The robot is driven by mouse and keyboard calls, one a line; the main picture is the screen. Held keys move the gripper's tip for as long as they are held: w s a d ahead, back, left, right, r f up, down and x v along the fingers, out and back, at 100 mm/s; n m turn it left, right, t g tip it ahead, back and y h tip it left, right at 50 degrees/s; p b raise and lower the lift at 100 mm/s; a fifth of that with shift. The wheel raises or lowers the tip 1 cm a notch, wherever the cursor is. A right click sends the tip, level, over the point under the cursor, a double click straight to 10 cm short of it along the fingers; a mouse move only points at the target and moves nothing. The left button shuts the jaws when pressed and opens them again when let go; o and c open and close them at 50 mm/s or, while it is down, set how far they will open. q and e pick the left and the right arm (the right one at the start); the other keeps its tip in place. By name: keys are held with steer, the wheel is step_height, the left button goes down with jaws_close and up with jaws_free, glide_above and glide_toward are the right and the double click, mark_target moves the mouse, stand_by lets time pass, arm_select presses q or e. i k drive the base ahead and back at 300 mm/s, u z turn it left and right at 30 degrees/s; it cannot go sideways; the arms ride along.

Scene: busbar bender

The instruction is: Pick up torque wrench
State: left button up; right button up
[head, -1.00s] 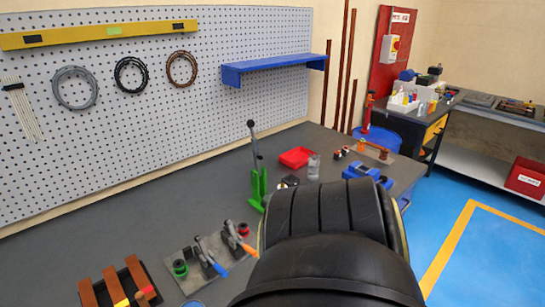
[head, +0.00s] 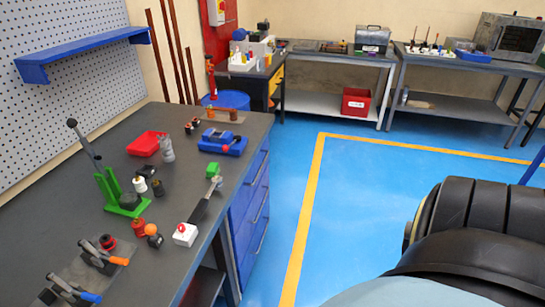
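A tool with a dark handle and a silver head, which looks like the torque wrench (head: 203,206), lies near the right edge of the grey workbench (head: 85,225). Neither of my grippers is in view.
A green lever tool (head: 116,192), a red tray (head: 146,143) and a blue vise-like device (head: 223,143) stand on the bench. Lever clamps (head: 98,252) are at its front left. Blue floor (head: 345,200) right of the bench is clear. Other benches line the back.

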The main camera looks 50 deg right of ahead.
mark_target(186, 238)
steer(key=z, duration=0.45)
steer(key=k, duration=1.2)
steer(key=z, duration=0.6)
steer(key=i, duration=1.3)
steer(key=z, duration=0.35)
